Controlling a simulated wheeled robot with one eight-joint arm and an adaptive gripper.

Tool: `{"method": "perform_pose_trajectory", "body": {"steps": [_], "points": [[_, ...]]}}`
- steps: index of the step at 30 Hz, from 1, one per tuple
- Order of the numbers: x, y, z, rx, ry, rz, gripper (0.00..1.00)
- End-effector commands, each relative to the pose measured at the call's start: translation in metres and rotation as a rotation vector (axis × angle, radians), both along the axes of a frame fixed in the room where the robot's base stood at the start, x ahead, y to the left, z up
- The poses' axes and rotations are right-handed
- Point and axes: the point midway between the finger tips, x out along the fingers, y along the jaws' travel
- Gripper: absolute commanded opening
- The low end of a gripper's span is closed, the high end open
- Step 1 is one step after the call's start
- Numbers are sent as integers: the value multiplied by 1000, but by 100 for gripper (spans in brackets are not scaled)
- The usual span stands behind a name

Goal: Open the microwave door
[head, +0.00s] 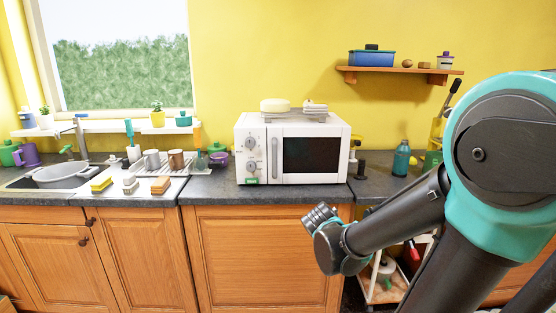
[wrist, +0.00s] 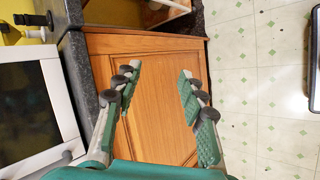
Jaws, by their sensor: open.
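The white microwave (head: 259,178) stands on the dark counter with its door (head: 310,155) closed. The door has a dark window, and a pale vertical handle (head: 275,157) stands at its left edge, right of the knobs.
The counter edge (wrist: 82,75) lies between microwave and cabinet.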

Motion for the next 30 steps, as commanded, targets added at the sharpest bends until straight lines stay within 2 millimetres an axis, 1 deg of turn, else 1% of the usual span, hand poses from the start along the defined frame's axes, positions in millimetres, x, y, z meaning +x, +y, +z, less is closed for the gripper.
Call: {"method": "perform_pose_trajectory", "body": {"steps": [1, 2, 3, 5, 6, 7, 8, 9, 11, 12, 15, 18, 20, 23, 25, 30], "points": [[26, 15, 16, -147, -9, 129, 41], [40, 22, 26, -243, -13, 203, 41], [58, 35, 40, -373, -19, 298, 41], [82, 58, 61, -572, -27, 432, 41], [97, 76, 75, -706, -33, 514, 41], [107, 91, 85, -805, -38, 572, 41], [116, 106, 95, -902, -40, 624, 41], [126, 126, 107, -1027, -46, 685, 41], [137, 155, 123, -1197, -51, 757, 41], [142, 172, 132, -1295, -55, 794, 41], [149, 207, 148, -1486, -59, 852, 41], [151, 224, 156, -1588, -59, 876, 41], [154, 228, 158, -1616, -58, 881, 41], [161, 227, 159, -1624, -56, 881, 41], [170, 225, 159, -1622, -56, 880, 41], [202, 217, 159, -1620, -54, 878, 41]]}}
